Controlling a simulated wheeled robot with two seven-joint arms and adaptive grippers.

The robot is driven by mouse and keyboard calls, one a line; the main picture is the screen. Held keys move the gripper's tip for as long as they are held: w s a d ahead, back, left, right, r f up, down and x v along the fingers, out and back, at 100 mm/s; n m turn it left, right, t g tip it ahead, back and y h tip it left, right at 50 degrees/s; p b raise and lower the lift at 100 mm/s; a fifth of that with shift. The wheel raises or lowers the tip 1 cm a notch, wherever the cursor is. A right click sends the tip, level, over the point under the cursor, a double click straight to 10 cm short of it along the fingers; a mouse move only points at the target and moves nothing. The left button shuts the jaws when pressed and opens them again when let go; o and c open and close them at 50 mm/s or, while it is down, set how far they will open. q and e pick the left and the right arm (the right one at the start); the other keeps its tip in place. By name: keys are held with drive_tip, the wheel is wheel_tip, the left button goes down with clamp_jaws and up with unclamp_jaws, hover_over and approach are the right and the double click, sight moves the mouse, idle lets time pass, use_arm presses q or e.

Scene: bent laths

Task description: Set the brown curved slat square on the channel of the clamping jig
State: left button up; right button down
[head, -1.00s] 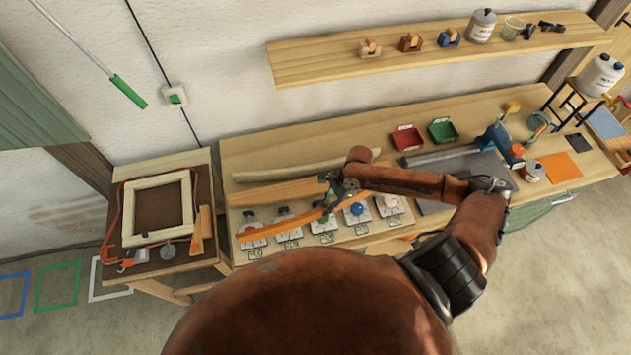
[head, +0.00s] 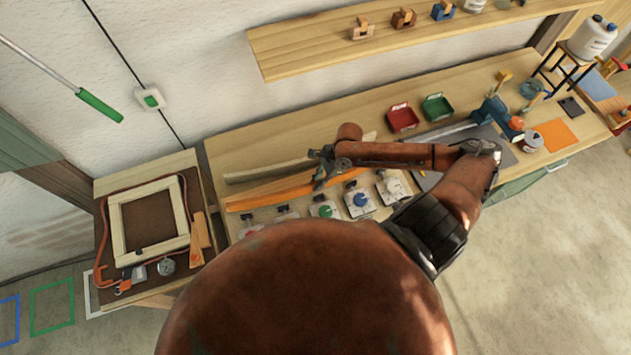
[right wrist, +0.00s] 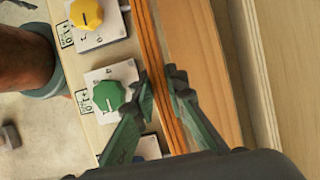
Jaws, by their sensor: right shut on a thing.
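The brown curved slat (right wrist: 155,50) is a thin, layered orange-brown strip; it also shows in the head view (head: 265,201). My right gripper (right wrist: 163,96) is shut on it near its middle; in the head view the gripper (head: 321,180) is partly hidden by its own arm. The clamping jig has a pale base (right wrist: 118,52) with coloured knobs and a wide brown wooden block (right wrist: 203,70). The slat runs along the block's knob side, close to it. I cannot tell whether it touches the block or rests down in the channel. My left gripper is out of view.
A green knob (right wrist: 109,96) and a yellow knob (right wrist: 86,14) stand close beside the slat. A pale lath (head: 265,170) lies behind the block. A wooden frame (head: 117,218) lies on the side table at left. Red (head: 402,118) and green trays stand at the back.

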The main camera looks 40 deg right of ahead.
wheel_tip(320, 180, down, 3)
drive_tip(key=b, duration=0.3)
drive_tip(key=shift+w+b, duration=0.15)
drive_tip(key=shift+b, duration=0.25)
drive_tip(key=shift+f, duration=0.4)
drive_tip(key=shift+f+p, duration=0.2)
drive_tip(key=shift+p, duration=0.1)
drive_tip(key=shift+a+f, duration=0.1)
drive_tip(key=shift+f, duration=0.05)
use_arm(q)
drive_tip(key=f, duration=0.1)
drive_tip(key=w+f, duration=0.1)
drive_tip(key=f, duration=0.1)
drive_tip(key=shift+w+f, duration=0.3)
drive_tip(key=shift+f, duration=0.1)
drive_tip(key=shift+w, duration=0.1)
use_arm(e)
drive_tip(key=shift+f, duration=0.15)
